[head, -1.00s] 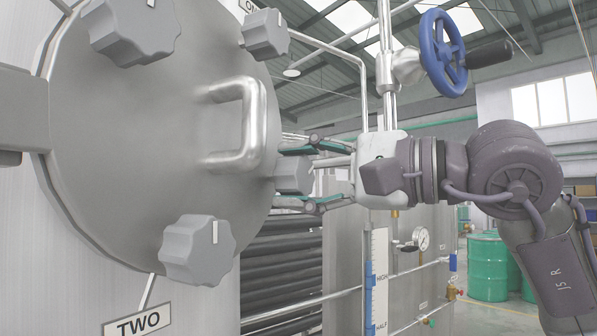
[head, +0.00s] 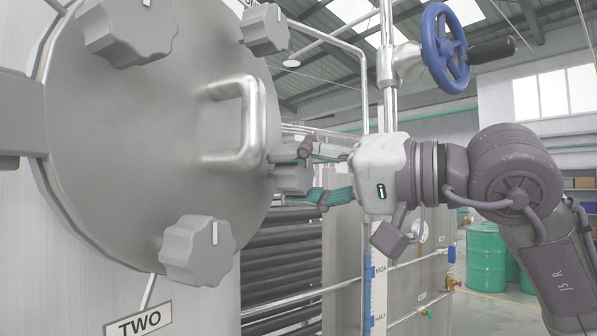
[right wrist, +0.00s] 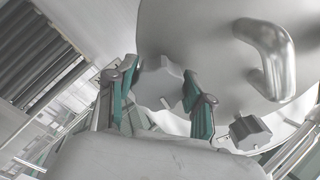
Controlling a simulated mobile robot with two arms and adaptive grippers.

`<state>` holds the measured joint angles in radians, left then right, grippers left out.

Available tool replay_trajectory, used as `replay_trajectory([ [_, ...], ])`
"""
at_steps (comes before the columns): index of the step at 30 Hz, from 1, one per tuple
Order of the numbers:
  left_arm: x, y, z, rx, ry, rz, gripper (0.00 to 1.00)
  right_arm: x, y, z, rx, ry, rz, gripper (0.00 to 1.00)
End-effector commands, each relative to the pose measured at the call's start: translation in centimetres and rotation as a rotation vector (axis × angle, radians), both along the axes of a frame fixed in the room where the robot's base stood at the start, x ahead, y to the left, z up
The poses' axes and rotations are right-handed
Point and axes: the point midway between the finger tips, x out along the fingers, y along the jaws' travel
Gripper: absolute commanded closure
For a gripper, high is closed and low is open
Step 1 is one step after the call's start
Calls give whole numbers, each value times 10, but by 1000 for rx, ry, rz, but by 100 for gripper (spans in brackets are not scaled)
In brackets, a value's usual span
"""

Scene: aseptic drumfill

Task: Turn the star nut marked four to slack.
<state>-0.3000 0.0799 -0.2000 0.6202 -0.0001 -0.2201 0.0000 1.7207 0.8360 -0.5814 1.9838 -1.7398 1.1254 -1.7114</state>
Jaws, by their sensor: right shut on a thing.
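A grey star nut (head: 292,179) sits at the right edge of the round steel door (head: 130,150). My right gripper (head: 299,175) reaches it from the right and is shut on it, one finger above and one below. In the right wrist view the same nut (right wrist: 160,82) is between the two green-padded fingers (right wrist: 161,95). No number shows by this nut, and I see no white mark on it. My left gripper is not in view.
Other star nuts with white marks sit at the upper left (head: 128,30), top right (head: 265,29) and bottom (head: 197,250) of the door. A "TWO" label (head: 139,321) is below. A door handle (head: 245,125) and blue handwheel (head: 444,48) are close by.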

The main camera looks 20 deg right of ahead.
Motion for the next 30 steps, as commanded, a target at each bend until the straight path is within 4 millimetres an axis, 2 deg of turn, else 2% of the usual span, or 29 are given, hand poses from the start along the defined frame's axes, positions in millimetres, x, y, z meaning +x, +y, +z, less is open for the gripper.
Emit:
replay_trajectory([
  [9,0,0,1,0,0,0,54,1,0,-2,-77,-67,0,83],
  [24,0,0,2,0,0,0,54,0,0,-2,-89,-80,0,82],
  [25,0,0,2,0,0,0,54,0,0,-2,-89,-80,0,43],
  [28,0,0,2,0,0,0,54,0,0,-1,-87,-81,-1,26],
  [30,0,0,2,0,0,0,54,0,0,-1,-87,-80,-1,23],
])
